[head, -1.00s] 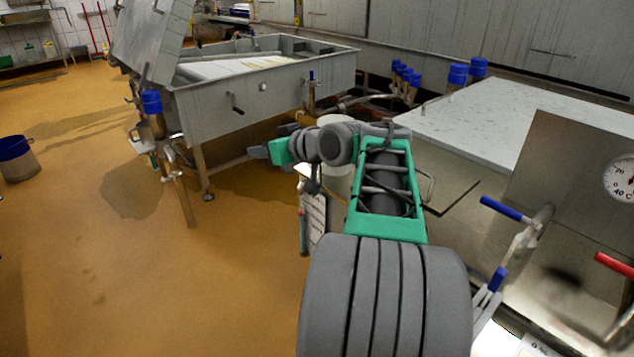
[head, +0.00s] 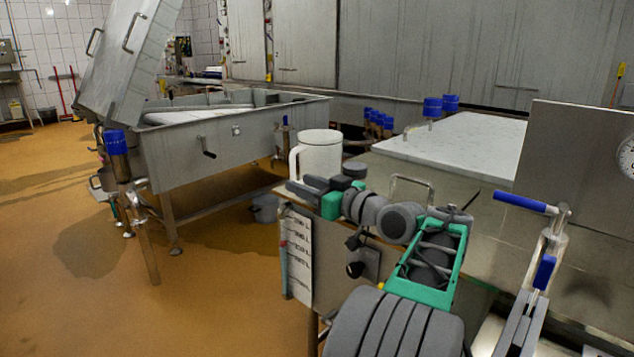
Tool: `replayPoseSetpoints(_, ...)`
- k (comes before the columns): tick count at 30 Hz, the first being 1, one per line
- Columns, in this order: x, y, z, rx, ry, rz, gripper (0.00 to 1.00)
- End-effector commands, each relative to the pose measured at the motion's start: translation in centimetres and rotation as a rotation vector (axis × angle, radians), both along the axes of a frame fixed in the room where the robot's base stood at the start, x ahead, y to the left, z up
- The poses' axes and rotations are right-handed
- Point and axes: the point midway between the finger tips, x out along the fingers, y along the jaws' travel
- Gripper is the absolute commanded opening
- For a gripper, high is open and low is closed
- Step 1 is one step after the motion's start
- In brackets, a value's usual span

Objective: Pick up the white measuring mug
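The white measuring mug (head: 320,157) stands upright near the left end of a steel bench (head: 485,222), with its handle on the left side. My gripper (head: 299,189) is low in front of the mug in the head view, its dark fingers pointing left. The fingers overlap the foot of the mug in the picture. I cannot tell whether they touch it or how far apart they are. The lower edge of the mug is partly hidden by my gripper and wrist.
A dark round object (head: 355,170) is just right of the mug. A white slab (head: 470,142) lies behind on the right. Blue-handled valves (head: 524,202) stand at the right. A large steel vat (head: 215,150) is at the back left. The floor on the left is open.

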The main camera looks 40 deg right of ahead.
Motion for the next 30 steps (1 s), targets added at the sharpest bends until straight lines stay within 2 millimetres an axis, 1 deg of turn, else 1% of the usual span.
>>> replayPoseSetpoints(1,0.9,0.2,0.8,-0.003,-0.002,0.004,0.38)
replayPoseSetpoints(5,2.8,0.2,0.8,-0.001,0.0,0.004,0.38)
replayPoseSetpoints(9,5.7,0.3,1.0,0.0,0.0,0.004,0.38)
replayPoseSetpoints(12,7.0,0.2,0.8,-0.001,0.001,0.002,0.38)
replayPoseSetpoints(15,7.3,0.1,0.6,-0.002,0.0,-0.002,0.38)
replayPoseSetpoints(20,7.2,0.1,0.6,-0.002,0.0,-0.002,0.37)
replayPoseSetpoints(30,7.2,0.1,0.6,-0.002,0.0,-0.002,0.1)
